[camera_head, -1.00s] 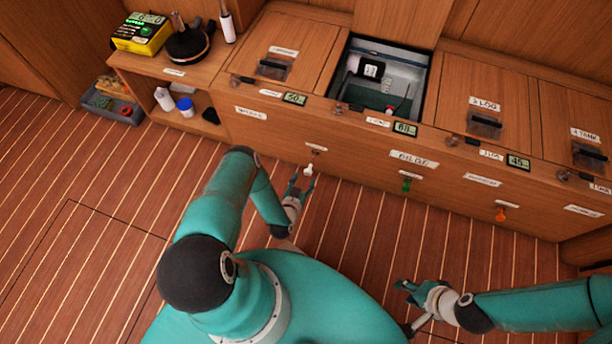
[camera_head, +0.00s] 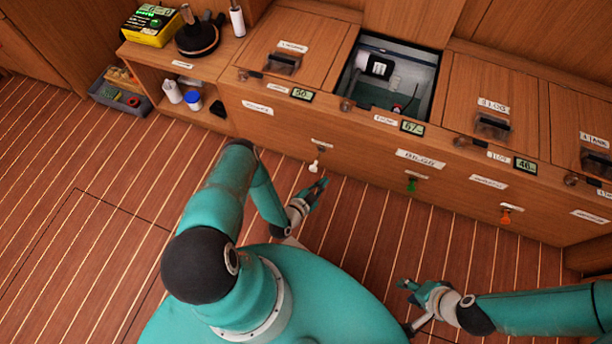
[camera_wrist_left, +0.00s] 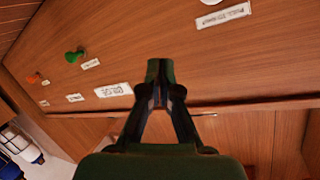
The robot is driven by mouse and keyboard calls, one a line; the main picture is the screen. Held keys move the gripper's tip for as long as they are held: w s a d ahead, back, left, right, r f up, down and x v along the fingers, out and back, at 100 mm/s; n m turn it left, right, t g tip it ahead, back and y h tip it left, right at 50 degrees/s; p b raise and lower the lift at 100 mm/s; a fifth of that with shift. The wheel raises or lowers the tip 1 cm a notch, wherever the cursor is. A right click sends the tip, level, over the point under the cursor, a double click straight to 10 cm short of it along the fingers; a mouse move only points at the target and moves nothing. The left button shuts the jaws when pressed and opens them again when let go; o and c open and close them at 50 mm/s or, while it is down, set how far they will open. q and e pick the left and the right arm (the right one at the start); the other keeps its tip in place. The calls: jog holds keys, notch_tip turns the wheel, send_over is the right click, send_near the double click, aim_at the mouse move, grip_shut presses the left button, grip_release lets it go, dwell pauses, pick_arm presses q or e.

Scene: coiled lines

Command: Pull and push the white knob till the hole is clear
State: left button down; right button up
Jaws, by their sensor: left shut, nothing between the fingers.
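The white knob (camera_head: 314,166) sticks out from the front panel of the wooden lockers, below a small label. My left gripper (camera_head: 323,183) is shut and empty, just below and right of the knob, apart from it. The open locker (camera_head: 425,75) shows a black-and-white fitting, a small red part and a dark green bottom. I cannot make out a hole there. My right gripper (camera_head: 407,291) seems open and empty, low over the floor.
A green knob (camera_head: 411,184) and an orange knob (camera_head: 506,217) sit further right on the panel; the green one (camera_wrist_left: 75,55) also shows in the left wrist view. A display (camera_head: 412,128) stands before the open locker. Open shelves (camera_head: 150,72) are at left.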

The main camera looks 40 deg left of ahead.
pick_arm(q)
jog(key=s+a+f+m+h+b, duration=0.5)
jog(key=s+a+m+h+b, duration=0.5)
jog(key=m, duration=0.8)
jog(key=w+d+y+b, duration=0.2)
jog(key=w, duration=0.9)
jog(key=shift+f+t, duration=0.35)
jog(key=shift+t, duration=0.05)
